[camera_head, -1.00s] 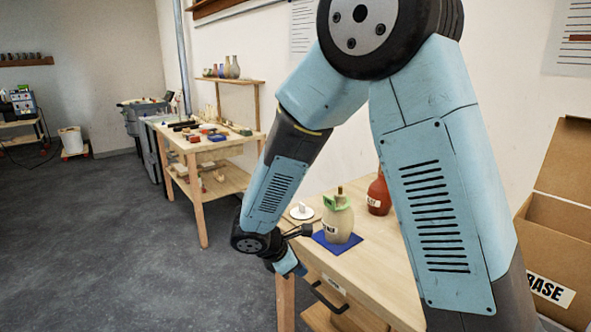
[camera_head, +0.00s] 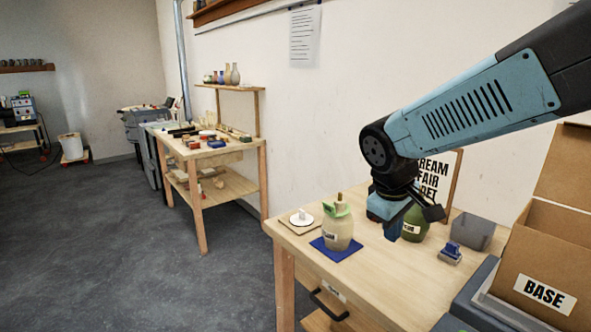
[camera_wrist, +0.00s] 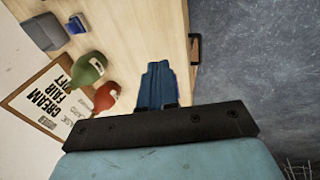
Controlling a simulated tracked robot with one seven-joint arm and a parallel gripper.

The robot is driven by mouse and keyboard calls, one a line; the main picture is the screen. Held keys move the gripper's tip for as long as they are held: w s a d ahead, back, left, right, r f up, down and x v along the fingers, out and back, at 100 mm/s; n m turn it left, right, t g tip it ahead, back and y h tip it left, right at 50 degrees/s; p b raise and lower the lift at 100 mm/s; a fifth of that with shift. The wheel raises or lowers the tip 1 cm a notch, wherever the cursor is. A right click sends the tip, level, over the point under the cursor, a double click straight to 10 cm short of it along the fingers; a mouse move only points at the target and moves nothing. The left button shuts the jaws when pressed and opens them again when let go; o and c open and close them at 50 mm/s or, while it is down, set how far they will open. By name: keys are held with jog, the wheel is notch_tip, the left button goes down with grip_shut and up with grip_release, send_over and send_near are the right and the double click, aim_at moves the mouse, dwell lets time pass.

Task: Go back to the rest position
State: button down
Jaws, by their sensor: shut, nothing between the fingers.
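My gripper (camera_head: 391,228) hangs above the right part of the near table in the head view, pointing down, with nothing held. In the wrist view my gripper (camera_wrist: 156,84) shows its blue fingers together over the wooden tabletop. In the wrist view the green vase (camera_wrist: 88,69) and a red vase (camera_wrist: 107,96) are side by side.
A cardboard box marked BASE (camera_head: 545,270) stands at the right. A grey bin (camera_head: 473,232), a blue object (camera_head: 451,253) and a lettered board (camera_head: 440,175) are also there. A round white piece (camera_head: 301,217) lies at the left. The table's front (camera_head: 375,290) is clear.

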jog(key=s+d+r+m+t+y, duration=0.2)
jog(key=s+d+r+m, duration=0.2)
jog(key=s, duration=0.5)
jog(key=shift+s+r+m+t, duration=0.3)
jog(key=shift+r+m, duration=0.75)
jog(key=shift+m, duration=0.65)
jog(key=shift+d, duration=0.1)
